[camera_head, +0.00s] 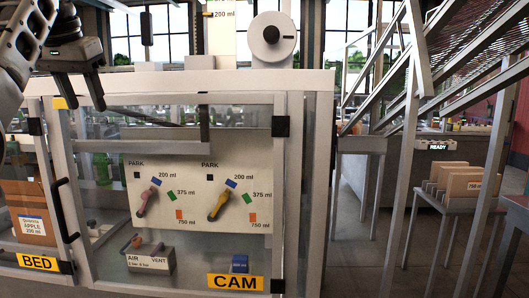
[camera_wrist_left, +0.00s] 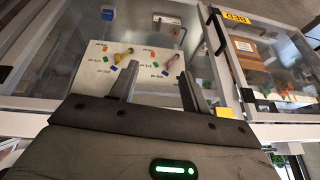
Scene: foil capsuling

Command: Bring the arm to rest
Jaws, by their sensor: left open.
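My left gripper (camera_head: 78,98) hangs at the upper left of the head view, fingers pointing down, in front of the cabinet's top edge. It is open, with nothing between the fingers. In the left wrist view the gripper (camera_wrist_left: 158,72) shows two spread fingers against the glazed cabinet, apart from the levers. Behind the glass, a white panel (camera_head: 190,240) carries a pink lever (camera_head: 147,202) and a yellow lever (camera_head: 218,205). Each lever's upper end lies near its blue 200 ml mark. My right gripper is not in view.
The glazed cabinet (camera_head: 305,120) fills the left and centre, with a CAM label (camera_head: 235,282), a BED label (camera_head: 38,262) and a dark door handle (camera_head: 66,210). A cardboard box (camera_head: 28,200) sits behind the left glass. Slanted racks (camera_head: 460,75) and a box-filled stand (camera_head: 458,180) are right.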

